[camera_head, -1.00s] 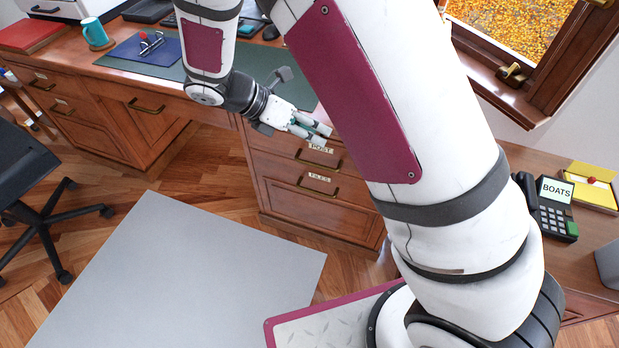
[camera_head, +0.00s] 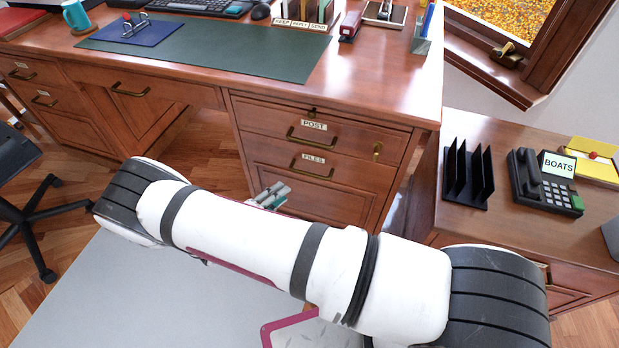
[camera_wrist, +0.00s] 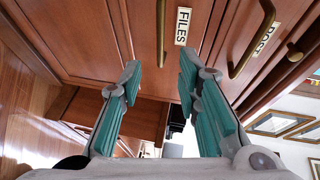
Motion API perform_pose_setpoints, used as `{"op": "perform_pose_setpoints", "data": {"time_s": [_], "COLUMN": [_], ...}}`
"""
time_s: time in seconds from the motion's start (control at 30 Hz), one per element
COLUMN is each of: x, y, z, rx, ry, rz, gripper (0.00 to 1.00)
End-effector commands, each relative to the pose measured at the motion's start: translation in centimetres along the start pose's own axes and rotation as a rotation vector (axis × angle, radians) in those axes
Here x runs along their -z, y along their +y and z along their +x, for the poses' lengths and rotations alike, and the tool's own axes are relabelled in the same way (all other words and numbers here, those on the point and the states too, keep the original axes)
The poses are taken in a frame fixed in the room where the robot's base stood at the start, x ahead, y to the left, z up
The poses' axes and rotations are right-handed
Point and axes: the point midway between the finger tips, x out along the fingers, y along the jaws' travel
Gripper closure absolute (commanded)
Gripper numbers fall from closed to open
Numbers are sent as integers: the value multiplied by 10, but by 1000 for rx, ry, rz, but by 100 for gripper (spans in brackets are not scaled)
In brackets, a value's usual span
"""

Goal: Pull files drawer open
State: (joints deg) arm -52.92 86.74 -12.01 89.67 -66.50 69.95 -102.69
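The files drawer (camera_head: 345,182) is the lower drawer of the desk's right pedestal and looks closed, flush with the front. Its brass handle (camera_head: 311,165) sits just below the FILES label (camera_head: 313,158). In the wrist view the handle (camera_wrist: 160,35) runs upright in the picture, beside the label (camera_wrist: 183,27). My gripper (camera_wrist: 160,78) is open and empty, its two teal-padded fingers apart, with the handle ahead between them and not touched. In the head view my gripper (camera_head: 270,194) is low and left of the handle, mostly hidden behind my arm.
A side table with a black rack (camera_head: 467,176) and phone (camera_head: 543,183) stands right. An office chair (camera_head: 30,190) is at left. Open kneehole floor lies left of the pedestal.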

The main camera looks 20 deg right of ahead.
Motion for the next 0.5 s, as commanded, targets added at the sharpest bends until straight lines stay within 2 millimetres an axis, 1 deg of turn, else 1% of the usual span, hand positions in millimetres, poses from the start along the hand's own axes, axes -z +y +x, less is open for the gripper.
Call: {"op": "perform_pose_setpoints", "data": {"time_s": [0.17,0.5], "x": [1,2], "y": [0,0], "z": [20,86], "rx": [1,1], "ry": [4,5], "rz": [1,2], "gripper": [69,69]}}
